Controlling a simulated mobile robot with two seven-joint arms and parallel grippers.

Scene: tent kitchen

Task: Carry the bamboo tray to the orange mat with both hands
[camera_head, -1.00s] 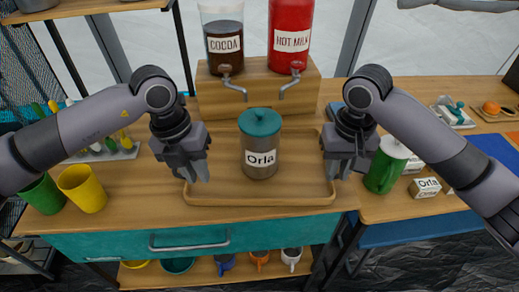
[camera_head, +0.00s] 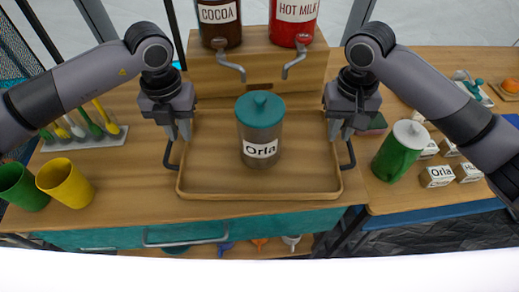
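The bamboo tray (camera_head: 225,191) lies on the wooden counter. A brown canister labelled Orla (camera_head: 260,133), with a teal lid, stands upright on it. The tray has a dark loop handle on its left side (camera_head: 168,157) and another on its right side (camera_head: 351,156). My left gripper (camera_head: 178,133) points down at the left handle's far part. My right gripper (camera_head: 346,131) points down likewise at the right handle. I cannot tell whether the fingers are closed around the handles. I see no orange mat.
Behind the tray stand a cocoa dispenser (camera_head: 221,20) and a red hot milk dispenser (camera_head: 293,18) on a wooden block. A yellow cup (camera_head: 66,184) and a green cup (camera_head: 22,187) are at left. A green jug (camera_head: 398,152) and small labelled boxes (camera_head: 437,176) are at right.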

